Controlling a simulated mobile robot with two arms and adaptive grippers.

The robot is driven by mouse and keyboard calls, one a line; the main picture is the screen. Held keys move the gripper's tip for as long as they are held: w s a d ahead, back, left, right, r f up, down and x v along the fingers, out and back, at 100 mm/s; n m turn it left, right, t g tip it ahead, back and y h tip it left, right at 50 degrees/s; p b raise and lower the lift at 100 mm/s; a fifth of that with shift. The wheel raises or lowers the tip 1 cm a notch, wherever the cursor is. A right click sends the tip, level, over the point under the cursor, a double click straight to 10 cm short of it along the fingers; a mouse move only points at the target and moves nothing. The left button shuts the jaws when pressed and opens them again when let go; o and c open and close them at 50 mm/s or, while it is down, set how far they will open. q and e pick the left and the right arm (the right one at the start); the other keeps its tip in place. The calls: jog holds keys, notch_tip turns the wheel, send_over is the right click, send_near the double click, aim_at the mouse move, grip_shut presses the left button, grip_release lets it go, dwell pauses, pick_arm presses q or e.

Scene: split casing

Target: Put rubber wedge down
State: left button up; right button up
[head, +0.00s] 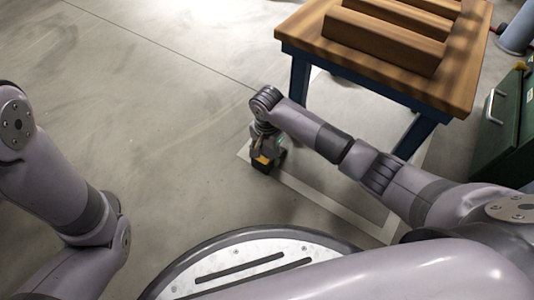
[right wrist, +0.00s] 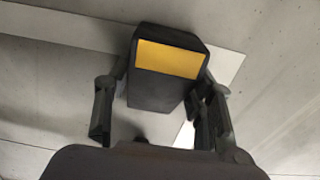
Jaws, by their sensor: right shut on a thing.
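The rubber wedge (head: 264,163) is a black block with a yellow face. In the head view it is low near the floor, left of the wooden table's near legs. My right gripper (head: 267,149) points down and is shut on it. In the right wrist view the wedge (right wrist: 160,88) sits between the two fingers of the right gripper (right wrist: 158,98), its yellow face showing. I cannot tell whether its underside touches the floor. My left arm shows at the left, but its gripper is out of view.
A wooden-topped table (head: 345,58) with dark blue legs stands at the upper right, with long wooden blocks (head: 385,40) on it. A green cabinet (head: 505,115) is at the right edge. A pale line (head: 320,194) marks the floor. The floor (head: 140,90) to the left is clear.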

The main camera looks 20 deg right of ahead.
aim_at(267, 153)
jog(key=o, duration=1.6)
notch_tip(267, 153, up, 12)
jog(key=p, duration=0.9)
jog(key=shift+r, duration=0.1)
